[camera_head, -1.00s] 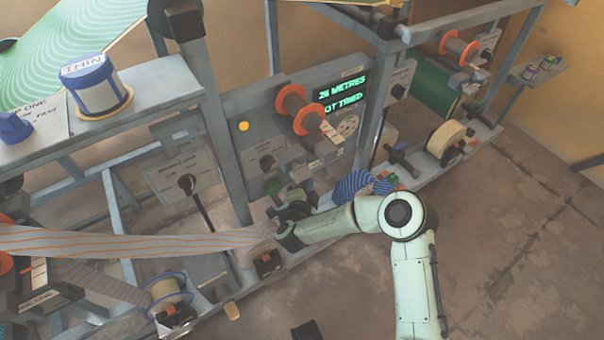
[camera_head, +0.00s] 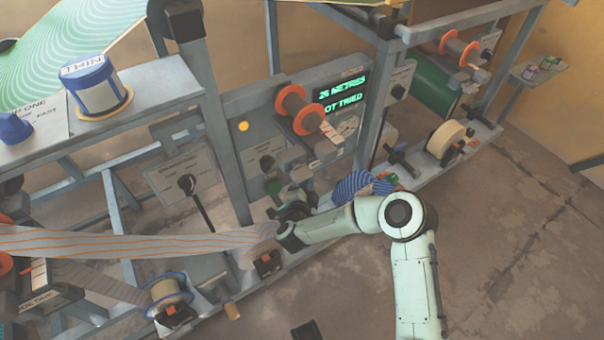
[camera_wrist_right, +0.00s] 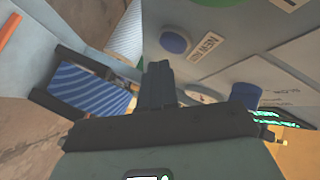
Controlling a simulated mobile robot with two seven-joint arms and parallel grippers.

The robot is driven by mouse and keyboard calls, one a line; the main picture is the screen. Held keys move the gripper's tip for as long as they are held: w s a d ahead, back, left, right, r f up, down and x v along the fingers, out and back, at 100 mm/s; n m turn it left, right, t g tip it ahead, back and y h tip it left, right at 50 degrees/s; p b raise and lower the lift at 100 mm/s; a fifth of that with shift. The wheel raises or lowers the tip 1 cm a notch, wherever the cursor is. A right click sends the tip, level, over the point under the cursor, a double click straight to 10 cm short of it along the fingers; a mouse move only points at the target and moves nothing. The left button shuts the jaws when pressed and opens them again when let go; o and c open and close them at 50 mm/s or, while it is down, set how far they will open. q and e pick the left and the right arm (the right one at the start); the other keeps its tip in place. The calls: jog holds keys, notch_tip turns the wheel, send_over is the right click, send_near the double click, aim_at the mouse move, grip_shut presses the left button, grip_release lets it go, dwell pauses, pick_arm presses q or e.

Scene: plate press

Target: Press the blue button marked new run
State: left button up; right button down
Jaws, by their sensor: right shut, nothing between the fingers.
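In the right wrist view the round blue button (camera_wrist_right: 175,42) sits on a light grey panel. A white label (camera_wrist_right: 207,46) reading "NEW RUN" is beside it. My right gripper (camera_wrist_right: 158,68) is shut and empty, its fingertips just below the button in the picture. I cannot tell whether they touch it. In the head view my right gripper (camera_head: 293,208) is low at the front of the machine, and I cannot make out the button there. My left gripper is not in view.
A blue striped roll (camera_head: 352,187) lies close to my right forearm; blue striped material (camera_wrist_right: 92,92) also shows in the wrist view. The green-lettered display (camera_head: 342,92) is above. Orange-flanged spools (camera_head: 298,108) stick out from the machine. The floor at right is clear.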

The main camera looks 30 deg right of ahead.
jog(key=shift+w, duration=0.1)
dwell(0.7)
jog(key=shift+w, duration=0.3)
jog(key=shift+w, duration=0.4)
dwell(0.6)
jog(key=shift+s, duration=0.1)
jog(key=shift+s+p, duration=0.45)
jog(key=shift+s, duration=0.25)
jog(key=shift+s, duration=0.1)
jog(key=s+p, duration=0.1)
jog(key=s, duration=0.1)
jog(key=s+p, duration=0.2)
jog(key=shift+s+d, duration=0.2)
jog(key=shift+s, duration=0.2)
